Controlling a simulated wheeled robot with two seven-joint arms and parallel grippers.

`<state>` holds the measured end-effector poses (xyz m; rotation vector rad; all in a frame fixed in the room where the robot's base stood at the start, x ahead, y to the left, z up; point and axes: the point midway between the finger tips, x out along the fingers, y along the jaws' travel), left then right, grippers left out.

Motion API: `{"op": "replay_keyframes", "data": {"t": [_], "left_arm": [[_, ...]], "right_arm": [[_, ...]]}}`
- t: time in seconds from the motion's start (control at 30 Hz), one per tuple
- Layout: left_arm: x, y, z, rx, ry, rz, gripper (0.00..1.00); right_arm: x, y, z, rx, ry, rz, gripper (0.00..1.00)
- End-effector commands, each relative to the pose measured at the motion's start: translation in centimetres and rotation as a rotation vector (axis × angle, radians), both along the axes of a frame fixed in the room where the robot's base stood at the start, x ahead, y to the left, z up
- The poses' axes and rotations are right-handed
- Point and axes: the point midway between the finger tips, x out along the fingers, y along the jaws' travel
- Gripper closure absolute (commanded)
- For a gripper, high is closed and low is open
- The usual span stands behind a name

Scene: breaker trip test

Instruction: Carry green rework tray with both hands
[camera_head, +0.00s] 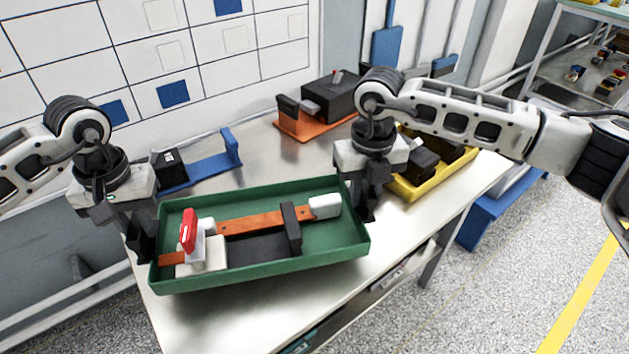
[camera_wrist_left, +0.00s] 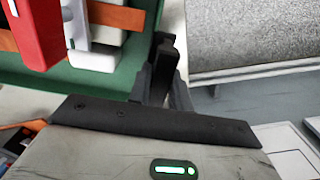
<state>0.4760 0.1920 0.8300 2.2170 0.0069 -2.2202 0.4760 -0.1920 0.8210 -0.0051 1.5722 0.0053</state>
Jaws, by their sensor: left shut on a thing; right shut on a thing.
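The green tray (camera_head: 262,279) is near the front of the metal workbench in the head view. It holds an orange bar (camera_head: 250,221), a red-topped white part (camera_head: 189,231), a white block (camera_head: 325,206) and a black upright piece (camera_head: 291,228). My left gripper (camera_head: 147,248) is shut on the tray's left end wall; that wall also shows in the left wrist view (camera_wrist_left: 134,70). My right gripper (camera_head: 362,208) is shut on the tray's right end wall. The fingertips are partly hidden. I cannot tell whether the tray's bottom touches the bench.
Behind the tray are a blue fixture (camera_head: 205,170), an orange fixture (camera_head: 303,128) with a black box, and a yellow tray (camera_head: 405,190) close to my right gripper. The bench top (camera_head: 220,318) is bare in front. A wall board stands behind; open floor lies right.

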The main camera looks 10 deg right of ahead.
Motion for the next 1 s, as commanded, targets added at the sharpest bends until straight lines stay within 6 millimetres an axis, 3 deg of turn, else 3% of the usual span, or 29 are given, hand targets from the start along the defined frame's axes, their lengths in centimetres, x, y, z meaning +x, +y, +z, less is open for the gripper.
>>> {"op": "replay_keyframes", "data": {"t": [0.53, 1.0], "left_arm": [[0.1, 0.0, -0.2, -0.002, -0.004, 0.0, 1.0], [0.1, 0.0, -3.1, -0.002, -0.004, 0.0, 1.0]], "right_arm": [[0.0, 0.0, -0.3, 0.001, -0.002, 0.0, 1.0], [0.0, 0.0, -3.1, 0.001, -0.002, 0.0, 1.0]]}}
